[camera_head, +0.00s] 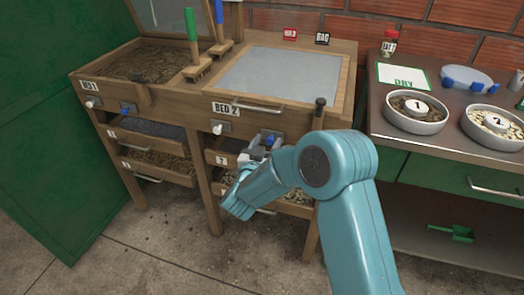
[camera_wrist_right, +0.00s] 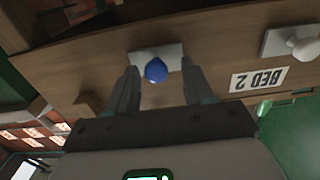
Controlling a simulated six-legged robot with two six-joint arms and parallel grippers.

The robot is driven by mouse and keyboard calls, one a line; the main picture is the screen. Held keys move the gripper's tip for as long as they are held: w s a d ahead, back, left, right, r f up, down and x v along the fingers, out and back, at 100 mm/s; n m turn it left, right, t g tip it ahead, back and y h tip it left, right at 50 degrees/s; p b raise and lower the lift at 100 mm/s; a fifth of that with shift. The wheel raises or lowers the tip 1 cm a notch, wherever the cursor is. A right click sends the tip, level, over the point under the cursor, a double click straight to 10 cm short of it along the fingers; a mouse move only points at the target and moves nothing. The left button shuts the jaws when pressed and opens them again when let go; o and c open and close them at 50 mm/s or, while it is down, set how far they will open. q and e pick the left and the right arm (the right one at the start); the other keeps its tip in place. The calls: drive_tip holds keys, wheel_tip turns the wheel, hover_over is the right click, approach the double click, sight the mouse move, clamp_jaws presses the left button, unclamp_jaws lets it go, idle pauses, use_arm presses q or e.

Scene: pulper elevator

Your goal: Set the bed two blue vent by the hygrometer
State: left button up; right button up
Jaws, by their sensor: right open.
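The bed two blue vent knob (camera_head: 271,138) is on the front board of the bed marked BED 2 (camera_head: 226,109), right of a white knob (camera_head: 217,129). My right gripper (camera_head: 260,150) is at the blue knob, partly hidden behind its own arm. In the right wrist view the blue knob (camera_wrist_right: 155,70) shows on its pale plate, between the open fingers of the right gripper (camera_wrist_right: 160,78). Contact cannot be told. I cannot clearly make out a hygrometer or its reading. My left gripper is not in view.
BED 1 (camera_head: 88,86) on the left has its own white knob (camera_head: 92,103) and blue knob (camera_head: 126,110). Drawers (camera_head: 150,157) sit below the beds. A steel bench (camera_head: 390,138) holds bowls at right.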

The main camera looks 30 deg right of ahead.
drive_tip(key=p+v, duration=0.1)
drive_tip(key=v, duration=1.5)
drive_tip(key=shift+a, duration=0.1)
drive_tip(key=s+d+f+g, duration=0.1)
drive_tip(key=d+f+g, duration=0.1)
drive_tip(key=d+f, duration=0.65)
drive_tip(key=s+a+f+n+g+y, duration=0.1)
drive_tip(key=s+a+f+n+y, duration=0.2)
drive_tip(key=f, duration=0.4)
drive_tip(key=s+a+f+g+y, duration=0.1)
drive_tip(key=s+a+f+y, duration=0.1)
drive_tip(key=a+f+y, duration=0.3)
drive_tip(key=s+a+f+n+g+y, duration=0.25)
drive_tip(key=f+y, duration=0.25)
drive_tip(key=f, duration=0.3)
drive_tip(key=s+a+n+g+y, duration=0.2)
drive_tip(key=s+a+g+y, duration=0.3)
drive_tip(key=s+a, duration=0.5)
wheel_tip(320, 180, up, 17)
drive_tip(key=s+d+p, duration=0.1)
drive_tip(key=d+p, duration=0.1)
drive_tip(key=p, duration=1.6)
